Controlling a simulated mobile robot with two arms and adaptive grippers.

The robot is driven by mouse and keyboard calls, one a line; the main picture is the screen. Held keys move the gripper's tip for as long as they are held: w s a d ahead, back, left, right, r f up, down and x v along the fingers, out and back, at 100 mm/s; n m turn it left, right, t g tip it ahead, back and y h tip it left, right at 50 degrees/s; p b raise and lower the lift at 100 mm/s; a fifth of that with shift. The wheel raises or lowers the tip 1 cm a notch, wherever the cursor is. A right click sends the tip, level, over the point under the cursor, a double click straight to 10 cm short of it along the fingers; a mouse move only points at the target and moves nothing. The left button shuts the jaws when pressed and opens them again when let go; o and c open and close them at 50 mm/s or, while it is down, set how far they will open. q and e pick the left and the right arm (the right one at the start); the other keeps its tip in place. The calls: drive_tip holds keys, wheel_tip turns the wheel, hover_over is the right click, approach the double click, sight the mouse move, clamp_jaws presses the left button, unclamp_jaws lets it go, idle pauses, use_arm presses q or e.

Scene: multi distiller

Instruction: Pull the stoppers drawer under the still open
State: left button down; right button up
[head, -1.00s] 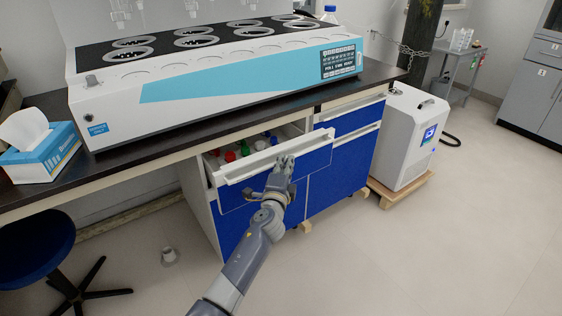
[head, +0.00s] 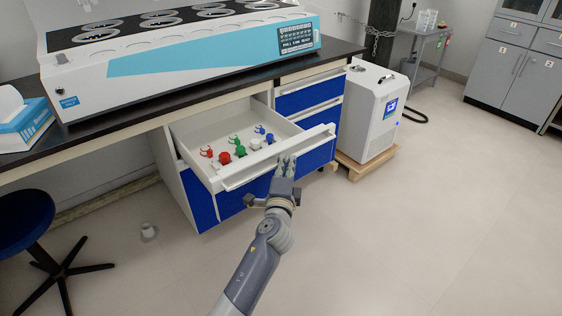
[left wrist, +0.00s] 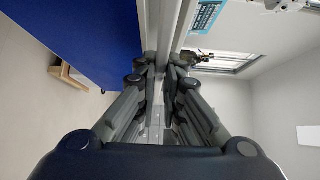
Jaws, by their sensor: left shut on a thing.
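The stoppers drawer (head: 185,128) is under the still (head: 180,65) and stands well open. Red, green, white and blue stoppers and clips (head: 238,150) lie inside it. My left gripper (head: 286,162) is at the right part of the drawer's front, shut on its handle rail (head: 250,173). In the left wrist view my fingers (left wrist: 160,75) close on the pale edge of the drawer front, and the blue panel (left wrist: 80,35) lies to the left. The exact grip on the rail is partly hidden by the fingers. My right gripper is not in view.
A white chiller (head: 375,112) stands on a wooden pallet to the right. The floor in front and to the right is clear.

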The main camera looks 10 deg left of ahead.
use_arm(q)
drive_tip(key=shift+s+d+f, duration=0.1)
drive_tip(key=shift+s+d, duration=0.15)
drive_tip(key=shift+d, duration=0.05)
drive_tip(key=c, duration=1.8)
unclamp_jaws()
drive_tip(key=shift+o, duration=0.4)
drive_tip(key=s+d, duration=0.1)
drive_tip(key=s, duration=1.1)
drive_tip(key=shift+d, duration=0.2)
